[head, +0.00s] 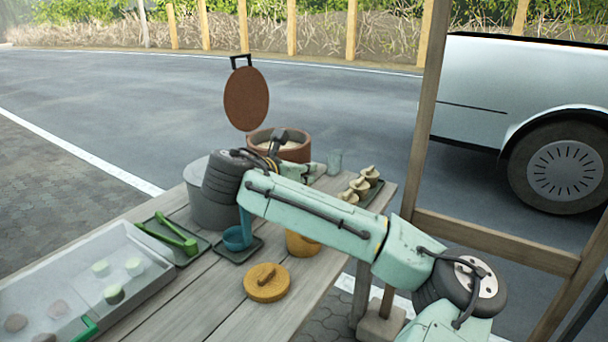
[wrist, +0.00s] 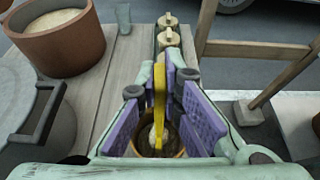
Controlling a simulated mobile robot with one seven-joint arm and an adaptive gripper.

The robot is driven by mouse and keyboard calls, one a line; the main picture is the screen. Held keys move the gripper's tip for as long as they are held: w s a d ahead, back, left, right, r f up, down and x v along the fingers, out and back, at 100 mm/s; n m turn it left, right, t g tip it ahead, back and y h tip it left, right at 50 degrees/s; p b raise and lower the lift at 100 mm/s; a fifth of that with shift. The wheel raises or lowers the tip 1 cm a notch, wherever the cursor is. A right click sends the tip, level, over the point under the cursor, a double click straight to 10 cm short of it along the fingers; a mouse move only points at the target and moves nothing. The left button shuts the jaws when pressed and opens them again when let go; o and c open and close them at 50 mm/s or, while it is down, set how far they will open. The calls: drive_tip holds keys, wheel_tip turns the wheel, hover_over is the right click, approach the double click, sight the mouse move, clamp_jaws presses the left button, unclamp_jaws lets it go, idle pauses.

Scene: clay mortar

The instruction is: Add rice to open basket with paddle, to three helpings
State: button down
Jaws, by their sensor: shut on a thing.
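My gripper (wrist: 161,88) is shut on a yellow paddle (wrist: 159,92), held upright between its purple pads in the wrist view. Directly under it is the open yellow basket (wrist: 179,148), which also shows below my arm in the head view (head: 302,244). Something pale, perhaps rice (wrist: 158,136), shows at the paddle's lower end; I cannot tell whether it is on the paddle or in the basket. The basket's yellow lid (head: 267,283) lies apart on the table. A terracotta pot of rice (head: 296,152) stands behind. In the head view my arm hides the paddle.
A grey pot (head: 207,207) stands left of my arm. A blue cup (head: 238,238) sits on a small dark tray. Green tongs (head: 172,232) lie on another. Several knobbed pale items (head: 359,186) stand on the right. A white bin (head: 150,275) fills the front left. A wooden post (head: 424,120) rises right.

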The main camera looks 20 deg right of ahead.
wheel_tip(320, 180, up, 11)
drive_tip(key=p, duration=0.7)
drive_tip(key=shift+p, duration=0.4)
drive_tip(key=shift+f, duration=0.15)
idle(0.8)
